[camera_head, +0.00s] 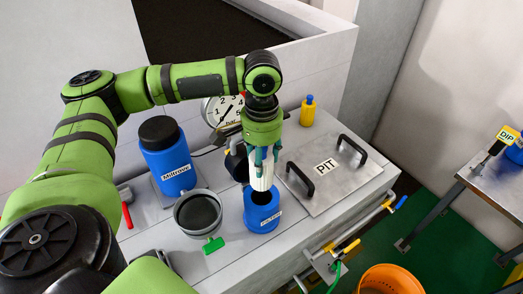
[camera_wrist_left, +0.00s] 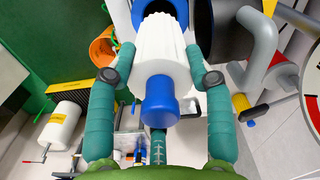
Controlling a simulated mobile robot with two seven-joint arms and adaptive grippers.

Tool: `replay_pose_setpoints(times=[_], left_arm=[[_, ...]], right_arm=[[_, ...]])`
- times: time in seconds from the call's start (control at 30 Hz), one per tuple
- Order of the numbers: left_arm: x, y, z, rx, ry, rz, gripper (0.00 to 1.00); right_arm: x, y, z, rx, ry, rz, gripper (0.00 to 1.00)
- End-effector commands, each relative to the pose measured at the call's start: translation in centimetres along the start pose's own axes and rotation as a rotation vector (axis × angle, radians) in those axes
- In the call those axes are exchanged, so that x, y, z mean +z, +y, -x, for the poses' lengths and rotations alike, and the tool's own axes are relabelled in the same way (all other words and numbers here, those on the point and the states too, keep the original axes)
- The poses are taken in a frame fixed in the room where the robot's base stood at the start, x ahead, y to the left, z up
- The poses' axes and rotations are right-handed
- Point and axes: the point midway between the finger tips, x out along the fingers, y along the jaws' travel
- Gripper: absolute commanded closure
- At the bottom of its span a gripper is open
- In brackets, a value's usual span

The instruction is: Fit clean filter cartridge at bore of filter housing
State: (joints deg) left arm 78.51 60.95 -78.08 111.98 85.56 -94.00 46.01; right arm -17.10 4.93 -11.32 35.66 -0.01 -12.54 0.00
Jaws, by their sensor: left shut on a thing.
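The clean filter cartridge (camera_head: 260,178) is white and pleated, with a blue end cap (camera_wrist_left: 160,103) facing my wrist camera. My left gripper (camera_head: 262,157) is shut on it, with teal fingers on both sides, and holds it roughly upright. The filter housing (camera_head: 262,217) is a blue pot with a dark bore at its top, directly below the cartridge. In the left wrist view the housing's blue rim (camera_wrist_left: 125,27) shows behind the cartridge's far end. That end is at or just over the bore; I cannot tell whether it has entered. My right gripper is not in view.
A grey pot (camera_head: 198,212) with a green tag stands left of the housing. A blue black-lidded container (camera_head: 167,157) and a gauge (camera_head: 222,111) are behind. The PIT cover (camera_head: 325,170) with black handles is right. An orange bucket (camera_head: 389,281) is at front right.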

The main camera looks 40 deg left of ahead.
Motion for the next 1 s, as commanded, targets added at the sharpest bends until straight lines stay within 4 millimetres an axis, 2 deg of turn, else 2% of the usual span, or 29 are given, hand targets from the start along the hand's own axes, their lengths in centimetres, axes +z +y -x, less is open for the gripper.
replay_pose_setpoints(times=[0.1,0.43,1.0], left_arm=[[0.0,0.0,-1.5,0.0,-0.001,0.0,0.83],[0.0,0.0,-4.1,0.001,0.001,0.0,0.83],[-0.1,0.0,-4.7,0.0,0.002,0.0,0.83]], right_arm=[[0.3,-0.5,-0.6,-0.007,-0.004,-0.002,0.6],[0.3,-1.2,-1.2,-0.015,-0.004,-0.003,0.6],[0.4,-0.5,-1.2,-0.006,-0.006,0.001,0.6]])
